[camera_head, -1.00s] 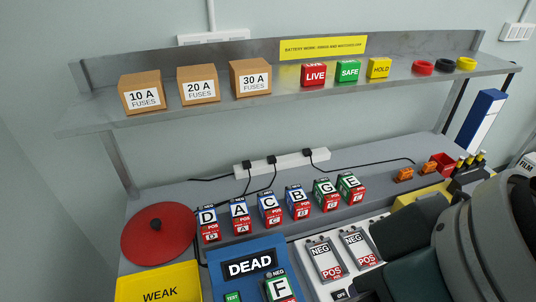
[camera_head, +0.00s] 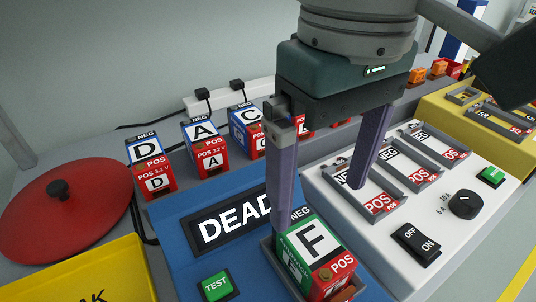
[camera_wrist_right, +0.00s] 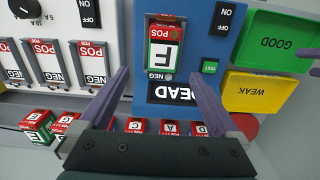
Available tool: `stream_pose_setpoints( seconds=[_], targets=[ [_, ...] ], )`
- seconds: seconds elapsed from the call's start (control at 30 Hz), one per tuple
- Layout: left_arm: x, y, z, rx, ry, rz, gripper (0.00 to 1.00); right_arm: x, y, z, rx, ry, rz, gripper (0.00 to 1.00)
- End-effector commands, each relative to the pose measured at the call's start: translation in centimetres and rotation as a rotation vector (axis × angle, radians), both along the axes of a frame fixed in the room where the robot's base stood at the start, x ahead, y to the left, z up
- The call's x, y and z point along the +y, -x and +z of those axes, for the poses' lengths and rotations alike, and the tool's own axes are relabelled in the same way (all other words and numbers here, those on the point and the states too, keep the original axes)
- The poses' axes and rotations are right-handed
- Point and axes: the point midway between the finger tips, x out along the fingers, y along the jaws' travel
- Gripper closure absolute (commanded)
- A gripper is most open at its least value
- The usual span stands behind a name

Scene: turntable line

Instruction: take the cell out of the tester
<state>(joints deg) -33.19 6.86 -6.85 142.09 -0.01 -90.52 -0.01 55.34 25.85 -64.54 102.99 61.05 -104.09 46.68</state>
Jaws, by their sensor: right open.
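The cell F (camera_head: 307,250), with a green-and-white NEG end and a red POS end, sits in the holder of the blue tester (camera_head: 182,236). The tester display reads DEAD (camera_head: 232,222). My right gripper (camera_head: 322,210) is open and empty above the cell, fingers pointing down. One finger partly hides the cell's left side in the head view. In the right wrist view, the cell (camera_wrist_right: 164,48) lies ahead of and between the two spread fingertips (camera_wrist_right: 160,75). Purple tips, likely of my left gripper (camera_wrist_right: 309,62), show at that view's right edge; their opening is unclear.
Cells D (camera_head: 150,165), A (camera_head: 205,145) and C (camera_head: 243,130) stand in a row behind the tester. A white charger (camera_head: 395,225) with slots and a knob is at right. A yellow WEAK tray (camera_head: 105,270) and red disc (camera_head: 65,212) are at left.

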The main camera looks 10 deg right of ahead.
Motion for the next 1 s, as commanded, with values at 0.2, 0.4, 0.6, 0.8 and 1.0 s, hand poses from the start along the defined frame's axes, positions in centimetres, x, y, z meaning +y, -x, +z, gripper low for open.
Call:
stream_pose_setpoints(
  seconds=[0.2, 0.4, 0.6, 0.8, 1.0],
  targets=[
    [0.0, 0.0, -0.7, 0.000, 0.001, 0.000, 0.29, 0.0, 0.1, -3.2, 0.002, 0.000, 0.000, 0.03],
    [0.0, 0.0, -1.1, 0.000, 0.001, 0.000, 0.29, 0.1, 0.3, -5.3, 0.001, 0.000, 0.002, 0.03],
    [0.0, 0.0, -1.8, 0.001, 0.001, 0.000, 0.29, 0.3, 0.6, -8.3, 0.000, 0.000, 0.002, 0.03],
    [0.0, 0.0, -1.8, 0.001, 0.001, 0.000, 0.29, 0.3, 0.6, -8.9, -0.002, -0.002, 0.004, 0.03],
    [0.0, 0.0, -1.8, 0.001, 0.001, 0.000, 0.29, 0.3, 0.6, -8.9, -0.002, -0.002, 0.004, 0.11]
  ],
)
